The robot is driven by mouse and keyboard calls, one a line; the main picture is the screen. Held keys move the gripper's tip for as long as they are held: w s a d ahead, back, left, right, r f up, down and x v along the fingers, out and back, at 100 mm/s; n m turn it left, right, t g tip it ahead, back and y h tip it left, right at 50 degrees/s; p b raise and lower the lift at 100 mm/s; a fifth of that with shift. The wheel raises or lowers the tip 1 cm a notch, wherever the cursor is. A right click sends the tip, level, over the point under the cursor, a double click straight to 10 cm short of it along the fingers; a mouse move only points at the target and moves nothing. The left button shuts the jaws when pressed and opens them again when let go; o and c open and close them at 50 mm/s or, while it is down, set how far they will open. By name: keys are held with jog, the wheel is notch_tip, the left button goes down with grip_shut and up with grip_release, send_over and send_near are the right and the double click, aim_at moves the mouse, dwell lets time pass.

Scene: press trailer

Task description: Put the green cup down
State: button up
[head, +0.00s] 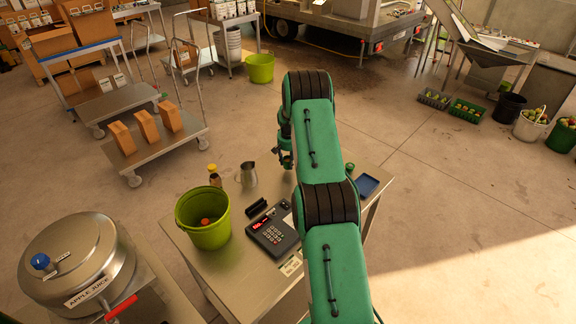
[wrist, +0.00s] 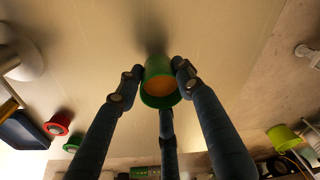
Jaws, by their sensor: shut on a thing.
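In the wrist view, a green cup (wrist: 160,96) with orange contents or an orange inside sits between the fingers of my gripper (wrist: 160,78), which is shut on it. The cup is over the pale tabletop (wrist: 90,70), with a dark shadow beside it; I cannot tell whether it touches the table. In the head view, my gripper (head: 286,152) is at the table's far edge, mostly behind my green arm, and the held cup is hidden. Another small green cup-like thing (wrist: 73,144) and a red one (wrist: 57,125) stand apart from it in the wrist view.
On the metal table (head: 240,285) are a green bucket (head: 203,236), a bottle (head: 215,177), a metal jug (head: 249,175), a keypad device (head: 272,236) and a blue tray (head: 367,185). A cart with boxes (head: 155,150) stands beyond. Bare tabletop surrounds the held cup.

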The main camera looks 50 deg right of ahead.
aim_at(288, 169)
jog(key=shift+f, duration=1.1)
jog(key=shift+f, duration=0.1)
jog(key=o, duration=1.3)
jog(key=shift+c, duration=0.2)
notch_tip(288, 169, up, 12)
jog(key=s+a, duration=0.1)
jog(key=shift+b, duration=0.4)
jog(key=shift+a, duration=0.1)
